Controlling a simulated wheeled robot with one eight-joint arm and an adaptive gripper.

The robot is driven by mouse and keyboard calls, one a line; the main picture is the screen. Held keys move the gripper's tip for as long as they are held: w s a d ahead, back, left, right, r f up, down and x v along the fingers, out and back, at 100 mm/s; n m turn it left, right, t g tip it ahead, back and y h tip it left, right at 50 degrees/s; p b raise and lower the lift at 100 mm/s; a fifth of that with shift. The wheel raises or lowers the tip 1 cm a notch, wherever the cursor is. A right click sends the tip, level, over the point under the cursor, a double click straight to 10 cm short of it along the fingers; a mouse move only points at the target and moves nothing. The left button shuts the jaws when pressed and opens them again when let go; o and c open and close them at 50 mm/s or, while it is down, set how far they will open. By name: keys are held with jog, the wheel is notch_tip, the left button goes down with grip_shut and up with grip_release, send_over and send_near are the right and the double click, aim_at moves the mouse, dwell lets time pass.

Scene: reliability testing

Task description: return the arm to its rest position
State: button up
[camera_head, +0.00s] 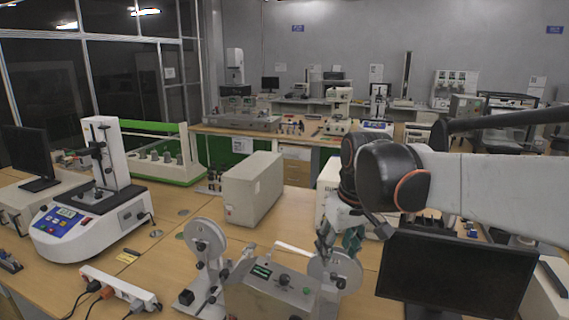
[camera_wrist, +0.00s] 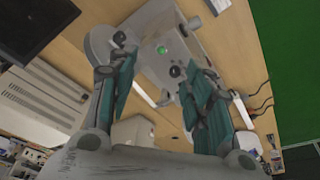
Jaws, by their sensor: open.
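My arm reaches in from the right in the head view, with my gripper (camera_head: 338,240) pointing down above the wooden bench. It hangs close over the right wheel of a reel machine (camera_head: 268,292), partly in front of it. In the wrist view my gripper (camera_wrist: 155,95) has its two teal-padded fingers spread wide apart with nothing between them. The reel machine (camera_wrist: 165,50) shows past the fingertips there. I cannot tell whether the fingers touch it.
A black monitor (camera_head: 455,272) stands right of the gripper, below my arm. A beige box (camera_head: 252,188) stands behind the reel machine. A white test instrument (camera_head: 95,225) and a power strip (camera_head: 120,288) are at left.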

jog(key=s+d+f+m+t+b, duration=0.1)
jog(key=s+d+f, duration=0.3)
jog(key=s, duration=0.5)
jog(key=s+d+f+m+t+h+b, duration=0.1)
jog(key=s+d+f+m+t, duration=0.2)
jog(key=s, duration=0.6)
jog(key=shift+s+d+f, duration=0.4)
jog(key=shift+d, duration=0.25)
dwell(0.6)
